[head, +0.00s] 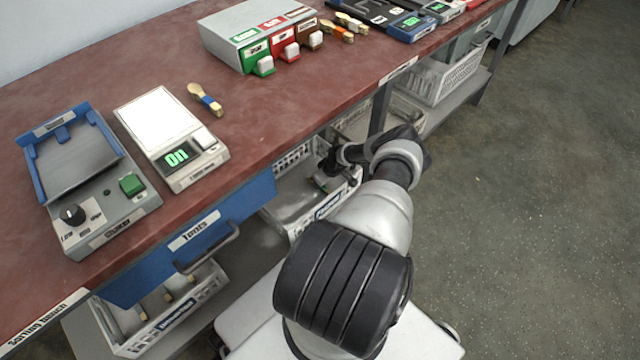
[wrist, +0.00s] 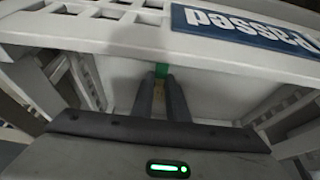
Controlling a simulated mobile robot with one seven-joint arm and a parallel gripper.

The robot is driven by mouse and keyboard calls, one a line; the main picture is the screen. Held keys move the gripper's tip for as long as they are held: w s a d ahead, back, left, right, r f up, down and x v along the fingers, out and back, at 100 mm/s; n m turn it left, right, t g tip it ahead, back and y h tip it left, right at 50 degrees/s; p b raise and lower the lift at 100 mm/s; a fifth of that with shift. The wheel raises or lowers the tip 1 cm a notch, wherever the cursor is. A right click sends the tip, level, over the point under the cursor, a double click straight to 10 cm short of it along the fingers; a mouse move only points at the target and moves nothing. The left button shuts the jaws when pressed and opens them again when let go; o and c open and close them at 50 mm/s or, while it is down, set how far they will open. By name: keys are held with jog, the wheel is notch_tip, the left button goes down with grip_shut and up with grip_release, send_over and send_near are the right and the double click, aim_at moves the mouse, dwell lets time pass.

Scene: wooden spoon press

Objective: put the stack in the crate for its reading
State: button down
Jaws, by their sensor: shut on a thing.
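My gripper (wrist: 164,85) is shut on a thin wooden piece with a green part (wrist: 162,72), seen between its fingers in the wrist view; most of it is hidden. The fingers are over the inside of a pale crate (wrist: 110,38), whose blue label reads "Passed" (wrist: 245,28). In the head view my gripper (head: 322,180) reaches below the bench edge into this crate (head: 292,205). I cannot tell whether the held piece touches the crate floor. The white scale (head: 155,115) on the bench has a lit green display, read here as "on" or "00".
A wooden spoon with a blue band (head: 205,100) lies beside the scale. A box with green, red and brown parts (head: 262,30) stands behind. Another crate (head: 160,325) holds several pieces below the drawer (head: 200,250). The floor right is clear.

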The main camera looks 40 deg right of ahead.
jog(key=c, duration=1.7)
grip_release()
jog(key=shift+f, duration=0.15)
jog(key=shift+r, duration=0.5)
jog(key=p+v, duration=0.5)
jog(key=v, duration=0.6)
jog(key=shift+s+r, duration=0.15)
jog(key=shift+s, duration=0.15)
